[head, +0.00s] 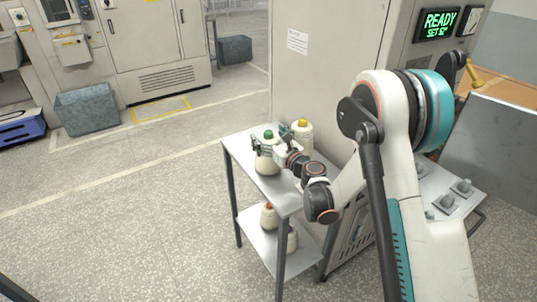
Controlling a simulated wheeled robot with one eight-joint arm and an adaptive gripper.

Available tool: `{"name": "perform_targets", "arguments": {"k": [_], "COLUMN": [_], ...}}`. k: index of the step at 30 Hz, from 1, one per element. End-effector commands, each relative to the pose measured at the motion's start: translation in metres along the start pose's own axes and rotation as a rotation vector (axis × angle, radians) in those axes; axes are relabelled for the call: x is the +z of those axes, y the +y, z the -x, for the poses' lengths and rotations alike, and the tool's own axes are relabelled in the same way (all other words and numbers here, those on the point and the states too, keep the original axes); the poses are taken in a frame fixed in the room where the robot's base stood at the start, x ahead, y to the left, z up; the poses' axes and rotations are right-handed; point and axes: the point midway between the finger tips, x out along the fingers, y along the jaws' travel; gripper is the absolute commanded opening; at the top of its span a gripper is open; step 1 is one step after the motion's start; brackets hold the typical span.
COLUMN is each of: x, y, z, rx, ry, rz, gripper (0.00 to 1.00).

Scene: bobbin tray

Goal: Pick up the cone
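A cream cone with a green top (266,163) stands on the upper shelf of a small metal rack, near its left side. My gripper (265,144) is at the upper part of this cone, with its fingers around or beside the green top. I cannot tell whether the fingers touch it or are closed on it. A second cream cone with a yellow top (303,136) stands behind and to the right, apart from my gripper.
A grey cabinet (320,80) rises right behind the rack. Open floor lies to the left, with a grey bin (87,109) farther off.

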Motion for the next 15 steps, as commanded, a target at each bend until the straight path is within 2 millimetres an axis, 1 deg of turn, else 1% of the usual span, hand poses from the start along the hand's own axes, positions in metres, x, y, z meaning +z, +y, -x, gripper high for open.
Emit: {"name": "perform_targets", "arguments": {"k": [1,2,3,5,6,8,9,15], "x": [0.0000,0.0000,0.0000,0.0000,0.0000,-0.0001,0.0003,0.0006], "y": [0.0000,-0.0001,-0.0001,-0.0001,-0.0001,-0.0001,-0.0001,0.0000], "z": [0.0001,0.0001,0.0001,0.0001,0.0002,0.0002,0.0001,0.0002], "rx": [0.000,0.000,0.000,0.000,0.000,0.000,0.000,0.000], "ry": [0.000,0.000,0.000,0.000,0.000,0.000,0.000,0.000], "rz": [0.000,0.000,0.000,0.000,0.000,0.000,0.000,0.000], "gripper": [0.68,0.61,0.52,0.39,0.30,0.16,0.14,0.14]}}
